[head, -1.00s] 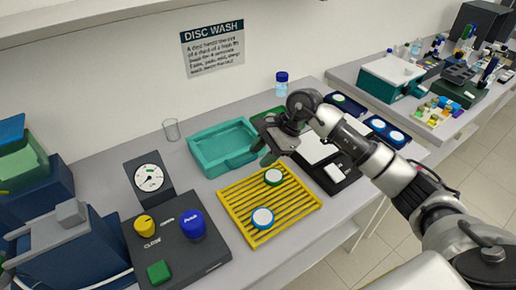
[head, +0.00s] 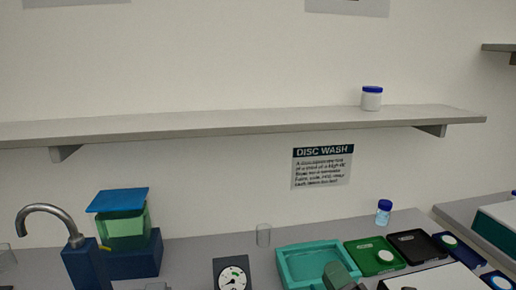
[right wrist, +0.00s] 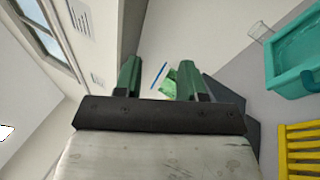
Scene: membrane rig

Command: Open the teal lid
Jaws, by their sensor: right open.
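The open-topped teal tray (head: 284,270) is at the bottom centre of the head view; its near side is cut off. It also shows at the upper right of the right wrist view (right wrist: 277,72). A teal-fronted box (head: 497,237) with a pale top is at the head view's right edge, partly cut off. I cannot tell which teal part is the lid. Part of my right gripper (head: 338,276) overlaps the tray's near right. In the right wrist view its green fingers (right wrist: 158,78) are apart, with nothing held between them. My left gripper is out of view.
A blue-topped green tank (head: 122,228) and a curved tap (head: 45,212) stand at left. A gauge (head: 232,274), a clear glass (head: 263,235) and a blue-capped bottle (head: 383,212) are on the bench. A shelf (head: 250,122) with a white jar (head: 372,100) overhangs it. A yellow rack (right wrist: 300,135) lies near the tray.

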